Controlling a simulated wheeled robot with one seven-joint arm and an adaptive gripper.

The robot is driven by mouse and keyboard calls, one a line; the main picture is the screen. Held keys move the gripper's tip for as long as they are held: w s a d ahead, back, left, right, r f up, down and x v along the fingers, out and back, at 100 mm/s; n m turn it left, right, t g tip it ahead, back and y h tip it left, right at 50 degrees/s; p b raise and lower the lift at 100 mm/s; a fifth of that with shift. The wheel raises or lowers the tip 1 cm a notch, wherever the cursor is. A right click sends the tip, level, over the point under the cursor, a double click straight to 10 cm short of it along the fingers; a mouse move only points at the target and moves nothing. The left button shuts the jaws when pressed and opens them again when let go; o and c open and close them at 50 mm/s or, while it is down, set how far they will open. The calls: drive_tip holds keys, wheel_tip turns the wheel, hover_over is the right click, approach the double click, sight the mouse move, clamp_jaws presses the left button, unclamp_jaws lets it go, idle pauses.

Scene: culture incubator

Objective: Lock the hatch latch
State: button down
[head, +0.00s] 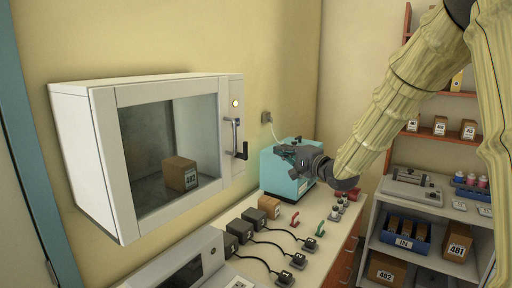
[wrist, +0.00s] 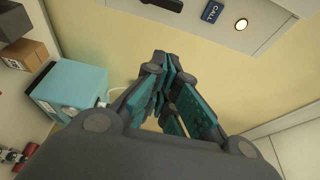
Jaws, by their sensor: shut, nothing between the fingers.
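The white incubator hatch (head: 106,160) hangs on the wall and looks closed. Its window shows a cardboard box marked 482 (head: 180,174) inside. The latch (head: 235,138), a metal lever with a black grip, is on the front frame at the right of the window. A dark bar, probably the latch grip (wrist: 163,4), is cut off at the top of the wrist view. My gripper (head: 281,150) is right of the latch, apart from it, in front of the teal machine. In the wrist view its fingers (wrist: 161,60) are together and empty.
A lit round indicator (head: 236,103) is above the latch. The teal machine (head: 273,171) stands on the counter below my gripper. Several dark cabled devices (head: 232,245) and a small cardboard box (head: 269,207) are on the counter. Shelves (head: 422,240) stand at the right.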

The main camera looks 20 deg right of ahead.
drive_tip(key=w+a+p, duration=0.6)
drive_tip(key=w, duration=0.2)
drive_tip(key=shift+w+f, duration=0.15)
drive_tip(key=shift+f, duration=0.25)
idle(0.5)
drive_tip(key=shift+a, duration=0.1)
drive_tip(key=shift+w+f+b, duration=0.1)
drive_tip(key=shift+f+b, duration=0.05)
drive_tip(key=shift+b, duration=0.15)
